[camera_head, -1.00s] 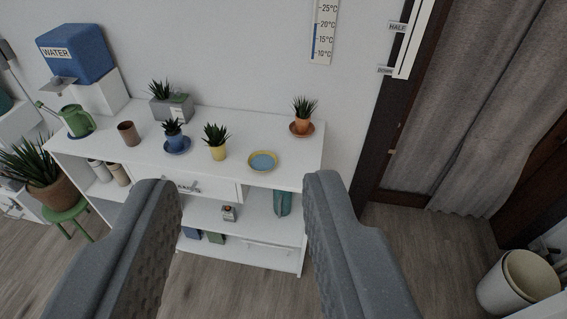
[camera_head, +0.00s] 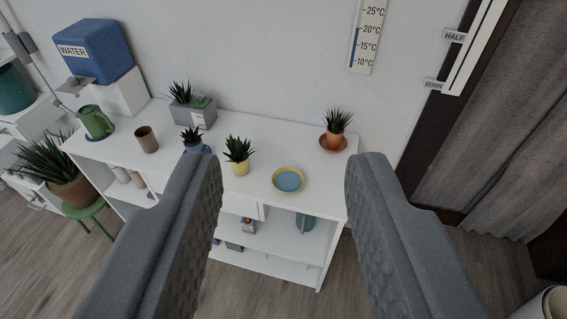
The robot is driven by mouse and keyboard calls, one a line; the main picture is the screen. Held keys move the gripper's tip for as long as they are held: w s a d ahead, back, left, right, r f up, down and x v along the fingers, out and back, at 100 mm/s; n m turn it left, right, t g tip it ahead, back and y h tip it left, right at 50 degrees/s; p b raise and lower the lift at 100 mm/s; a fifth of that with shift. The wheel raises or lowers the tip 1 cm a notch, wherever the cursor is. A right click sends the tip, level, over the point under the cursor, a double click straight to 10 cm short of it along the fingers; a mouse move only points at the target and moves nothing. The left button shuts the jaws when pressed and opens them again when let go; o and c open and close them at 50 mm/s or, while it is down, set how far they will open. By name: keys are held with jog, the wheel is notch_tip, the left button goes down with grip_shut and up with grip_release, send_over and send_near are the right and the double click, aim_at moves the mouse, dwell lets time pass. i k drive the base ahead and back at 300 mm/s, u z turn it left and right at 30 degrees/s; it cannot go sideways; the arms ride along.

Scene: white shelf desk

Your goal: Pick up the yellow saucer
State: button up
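The yellow saucer (camera_head: 301,188) lies on the white desk top near its right front part.
On the white shelf desk (camera_head: 213,150), a yellow pot with a plant (camera_head: 240,165) stands left of the saucer. An orange pot (camera_head: 335,138) on a brown saucer stands behind it to the right. A brown cup (camera_head: 147,139), green watering can (camera_head: 96,121) and blue water tank (camera_head: 97,52) are further left.

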aim_at(286, 180)
jog(key=u, duration=0.1)
jog(key=i, duration=0.6)
jog(key=z, duration=1.35)
jog(key=k, duration=0.95)
jog(key=u, duration=1.25)
jog(key=i, duration=1)
jog(key=u, duration=0.05)
